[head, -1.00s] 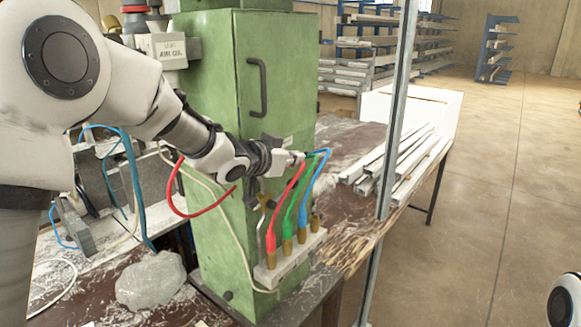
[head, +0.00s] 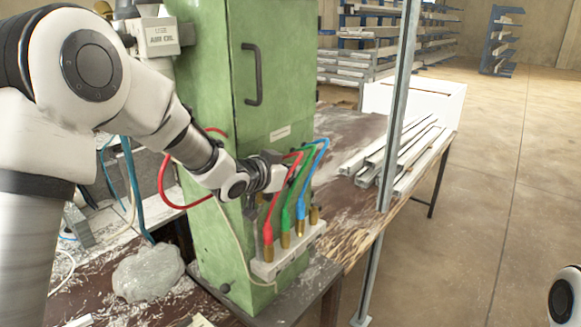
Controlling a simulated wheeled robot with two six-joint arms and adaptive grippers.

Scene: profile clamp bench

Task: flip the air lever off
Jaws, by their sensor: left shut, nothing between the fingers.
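The green cabinet (head: 212,120) has a manifold block (head: 287,258) low on its front, with red, green and blue hoses on brass fittings. A slim grey metal piece (head: 251,212), possibly the air lever or its pipe, stands above the block's left end; my left gripper and wrist partly cover this area, so I cannot tell the lever's position. My left gripper (head: 291,179) is shut and empty, in front of the cabinet by the upper hoses. I cannot tell whether it touches a hose or the lever. My right gripper is out of view.
A metal post (head: 398,120) rises right of the cabinet. White profiles (head: 400,160) lie on the bench behind it. A clear lumpy bag (head: 148,273) sits at the cabinet's lower left. A loose red hose (head: 163,190) loops beside my left forearm. Open floor lies to the right.

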